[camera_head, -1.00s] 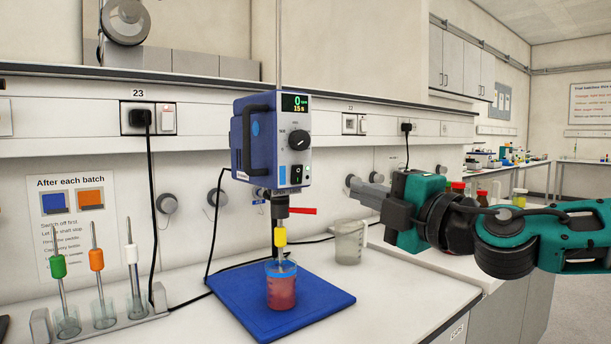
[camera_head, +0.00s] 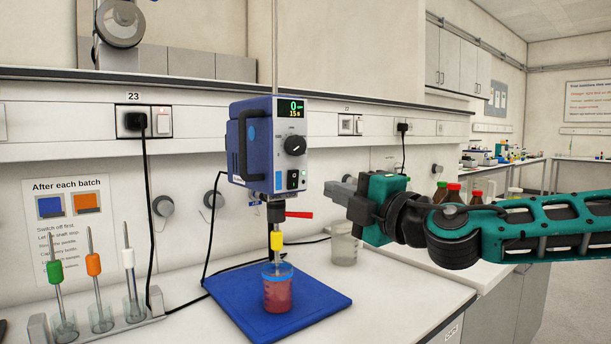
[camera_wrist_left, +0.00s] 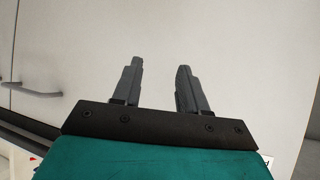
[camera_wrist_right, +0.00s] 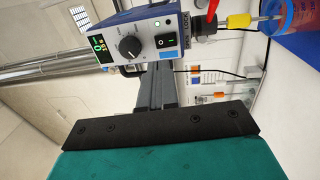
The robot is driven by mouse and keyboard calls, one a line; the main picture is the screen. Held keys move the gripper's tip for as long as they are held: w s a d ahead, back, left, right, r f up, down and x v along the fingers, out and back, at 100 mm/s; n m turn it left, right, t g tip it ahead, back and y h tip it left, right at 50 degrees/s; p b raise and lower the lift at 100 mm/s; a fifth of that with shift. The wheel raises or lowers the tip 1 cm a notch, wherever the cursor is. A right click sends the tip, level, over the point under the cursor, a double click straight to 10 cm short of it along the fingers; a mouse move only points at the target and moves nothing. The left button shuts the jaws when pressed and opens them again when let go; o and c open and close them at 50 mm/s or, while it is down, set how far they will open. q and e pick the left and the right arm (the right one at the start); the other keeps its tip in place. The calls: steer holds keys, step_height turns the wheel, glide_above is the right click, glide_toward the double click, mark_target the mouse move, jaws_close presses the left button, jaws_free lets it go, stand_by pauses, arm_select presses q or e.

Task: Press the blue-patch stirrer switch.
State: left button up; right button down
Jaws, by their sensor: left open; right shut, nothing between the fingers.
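The blue and grey overhead stirrer (camera_head: 245,145) stands over a blue mat. Its black rocker switch (camera_head: 292,179), low on the front panel, has a blue patch beside it. The switch also shows in the right wrist view (camera_wrist_right: 166,41), just beyond the fingers. The display (camera_head: 291,107) reads 0 and 15 s. My right gripper (camera_head: 328,188) is shut and empty, to the right of the panel and pointing at it; a gap shows between them. My left gripper (camera_wrist_left: 158,64) is open and empty before a pale surface in the left wrist view.
Under the stirrer, a cup of red liquid (camera_head: 278,293) sits on the blue mat (camera_head: 235,307). A red lever (camera_head: 299,214) sticks out below the panel. An empty beaker (camera_head: 345,245) stands behind right. A rack of paddles (camera_head: 85,330) stands left.

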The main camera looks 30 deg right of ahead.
mark_target(296, 175)
steer(key=w+p, duration=0.2)
steer(key=p, duration=0.1)
steer(key=w+r+p, duration=0.1)
steer(key=w+p, duration=0.4)
steer(key=p, duration=0.1)
steer(key=shift+w+a+r+p, duration=0.15)
steer(key=shift+w+a+p, duration=0.05)
steer(key=shift+a+p, duration=0.15)
steer(key=shift+w, duration=0.7)
arm_select(q)
step_height(296, 175, up, 8)
steer(key=s+a, duration=0.1)
steer(key=shift+a+y, duration=0.2)
steer(key=shift+y, duration=0.2)
steer(key=shift+w+r, duration=0.1)
